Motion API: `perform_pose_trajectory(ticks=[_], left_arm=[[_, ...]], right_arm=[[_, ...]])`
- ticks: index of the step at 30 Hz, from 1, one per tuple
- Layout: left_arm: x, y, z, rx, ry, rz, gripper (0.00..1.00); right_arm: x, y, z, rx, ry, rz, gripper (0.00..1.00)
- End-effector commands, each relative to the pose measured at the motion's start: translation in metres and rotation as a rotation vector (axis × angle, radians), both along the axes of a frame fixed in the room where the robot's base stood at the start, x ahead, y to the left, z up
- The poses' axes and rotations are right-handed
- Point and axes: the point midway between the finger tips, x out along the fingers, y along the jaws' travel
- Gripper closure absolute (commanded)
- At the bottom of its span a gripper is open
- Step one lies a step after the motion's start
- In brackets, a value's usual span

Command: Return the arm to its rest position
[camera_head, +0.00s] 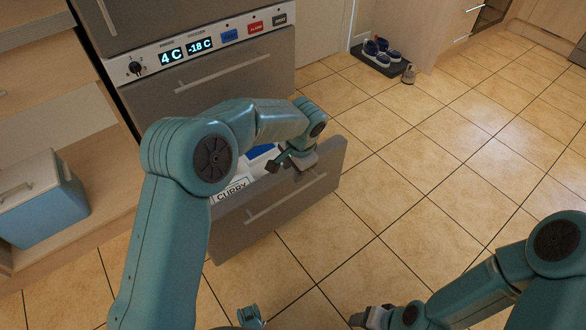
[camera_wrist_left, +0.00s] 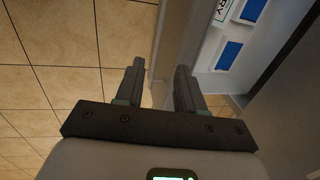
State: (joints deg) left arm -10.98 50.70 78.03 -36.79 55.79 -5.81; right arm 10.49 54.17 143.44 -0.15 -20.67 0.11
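My left arm reaches in from the left in the head view, over the pulled-out lower drawer (camera_head: 265,212) of a grey fridge-freezer. My left gripper (camera_head: 287,163) is at the drawer front's top edge, near its right end. In the left wrist view its two fingers (camera_wrist_left: 160,88) stand apart, and the drawer front's edge (camera_wrist_left: 175,45) shows between and beyond them. I cannot tell whether they touch it. My right gripper (camera_head: 362,318) is low at the bottom of the head view, over the floor; its fingers are too small and dark to judge.
The drawer holds a box labelled CURRY (camera_head: 231,190) and blue-marked packs (camera_wrist_left: 229,55). A closed drawer (camera_head: 215,85) sits above. A blue cooler box (camera_head: 40,205) stands on a shelf at left. Shoes on a dark mat (camera_head: 375,58) lie at the back. The tiled floor at right is clear.

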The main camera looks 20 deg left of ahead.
Motion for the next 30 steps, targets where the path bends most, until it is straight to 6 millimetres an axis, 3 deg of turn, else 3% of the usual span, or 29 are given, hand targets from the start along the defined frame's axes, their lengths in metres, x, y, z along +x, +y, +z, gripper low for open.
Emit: perform_pose_trajectory(ticks=[10,14,17,18,21,25,30], left_arm=[[-0.001,0.0,-0.003,-0.004,0.003,0.001,0.62],[-0.022,-0.006,-0.036,-0.08,0.038,0.02,0.62],[-0.066,-0.017,-0.089,-0.224,0.093,0.092,0.62],[-0.089,-0.022,-0.11,-0.292,0.114,0.144,0.62],[-0.145,-0.032,-0.146,-0.426,0.148,0.301,0.62],[-0.202,-0.034,-0.168,-0.517,0.163,0.501,0.62],[-0.267,-0.027,-0.178,-0.547,0.16,0.737,0.62]], right_arm=[[0.0,0.0,0.0,0.0,0.0,-0.001,0.41],[0.0,0.0,0.0,0.0,0.0,-0.001,0.41],[0.0,0.0,0.0,0.0,-0.001,-0.001,0.41],[0.0,0.0,0.0,0.0,-0.001,-0.001,0.41],[0.0,0.0,0.0,0.0,-0.001,-0.001,0.41],[0.0,0.0,0.0,0.0,-0.001,-0.001,0.41],[0.0,0.0,0.0,0.0,-0.001,-0.001,0.41]])
